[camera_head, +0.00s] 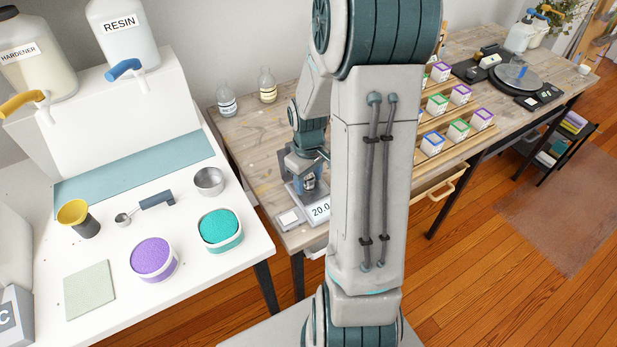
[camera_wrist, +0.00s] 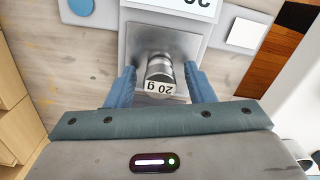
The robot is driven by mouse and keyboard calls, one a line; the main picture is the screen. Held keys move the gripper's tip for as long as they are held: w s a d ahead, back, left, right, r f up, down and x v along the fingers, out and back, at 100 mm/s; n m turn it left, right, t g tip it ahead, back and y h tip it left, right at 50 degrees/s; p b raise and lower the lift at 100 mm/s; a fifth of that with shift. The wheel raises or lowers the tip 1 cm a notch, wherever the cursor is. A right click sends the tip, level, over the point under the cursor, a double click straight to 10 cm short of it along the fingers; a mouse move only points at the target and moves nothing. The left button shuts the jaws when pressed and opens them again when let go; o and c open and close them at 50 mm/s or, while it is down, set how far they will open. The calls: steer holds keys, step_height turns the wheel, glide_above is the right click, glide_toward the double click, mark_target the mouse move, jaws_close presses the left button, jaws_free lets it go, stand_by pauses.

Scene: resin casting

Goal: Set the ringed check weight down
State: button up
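The check weight (camera_wrist: 159,68) is a small silver metal cylinder with a ringed neck and a white "20 g" label. In the wrist view it stands on the square metal pan (camera_wrist: 140,42) of a white scale. In the head view the scale's display (camera_head: 320,209) reads about 20.0, partly hidden by my arm. My gripper (camera_wrist: 161,75) is open, with one blue finger on each side of the weight and a visible gap on both sides. In the head view my gripper (camera_head: 309,178) is over the scale, and the weight is hard to make out there.
A small white square pad (camera_head: 290,218) lies beside the scale. Two bottles (camera_head: 227,105) (camera_head: 267,85) stand at the back of the wooden bench. Tiered racks with coloured boxes (camera_head: 459,130) are to the right. A white table (camera_head: 190,235) with purple and teal tubs is to the left.

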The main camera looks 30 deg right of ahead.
mark_target(308, 177)
step_height(308, 177, up, 12)
steer(key=p, duration=0.1)
steer(key=s+a+r+m+t, duration=0.2)
steer(key=s+a+r, duration=0.4)
steer(key=s+a, duration=0.6)
steer(key=shift+s+r+m+t, duration=0.2)
steer(key=shift+m+t, duration=0.1)
steer(key=shift+m, duration=0.5)
stand_by(0.5)
